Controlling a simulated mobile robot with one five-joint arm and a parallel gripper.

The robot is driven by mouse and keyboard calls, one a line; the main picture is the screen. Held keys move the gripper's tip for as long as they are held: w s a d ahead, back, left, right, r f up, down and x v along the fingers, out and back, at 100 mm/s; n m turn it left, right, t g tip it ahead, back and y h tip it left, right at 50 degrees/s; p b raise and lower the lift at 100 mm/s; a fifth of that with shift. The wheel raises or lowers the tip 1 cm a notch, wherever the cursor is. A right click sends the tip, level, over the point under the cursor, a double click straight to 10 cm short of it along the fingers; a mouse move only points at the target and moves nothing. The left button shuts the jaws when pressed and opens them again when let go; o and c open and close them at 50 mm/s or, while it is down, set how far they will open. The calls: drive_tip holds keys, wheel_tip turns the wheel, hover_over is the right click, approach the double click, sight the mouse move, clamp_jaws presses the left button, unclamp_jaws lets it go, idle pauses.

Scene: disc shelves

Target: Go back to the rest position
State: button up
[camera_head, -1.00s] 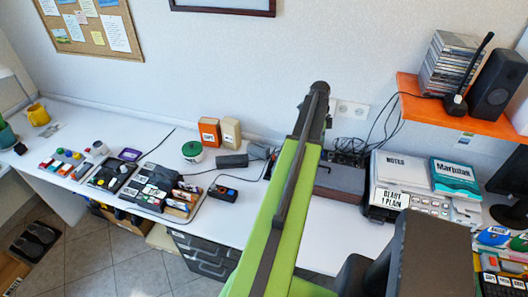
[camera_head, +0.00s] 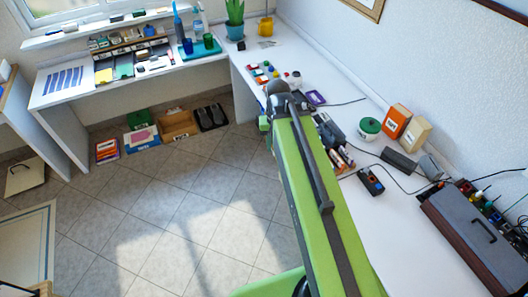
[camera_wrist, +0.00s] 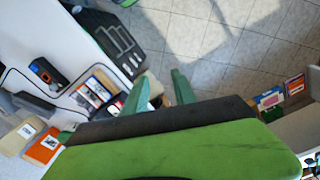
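My green arm reaches from the bottom of the head view over the long white desk's front edge. Its dark far end is near the small blocks, and only a bit of green of my gripper (camera_head: 263,123) shows beside it. In the wrist view, two green fingers of my gripper (camera_wrist: 161,91) stand apart, with nothing held between them. They are above the desk edge and floor. The arm hides part of the black tray area on the desk.
The white desk (camera_head: 380,235) holds an orange box (camera_head: 393,122), a cream box (camera_head: 411,136), a green-lidded tub (camera_head: 369,128) and a dark toolbox (camera_head: 475,240). Left, the tiled floor (camera_head: 170,200) is largely clear. Several boxes stand under the back desk.

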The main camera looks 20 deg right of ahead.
drive_tip(key=s+a+f+n+b, duration=0.1)
drive_tip(key=a+n, duration=0.2)
drive_tip(key=a, duration=0.4)
drive_tip(key=shift+f+b, duration=0.3)
drive_tip(key=shift+a, duration=0.1)
idle(0.6)
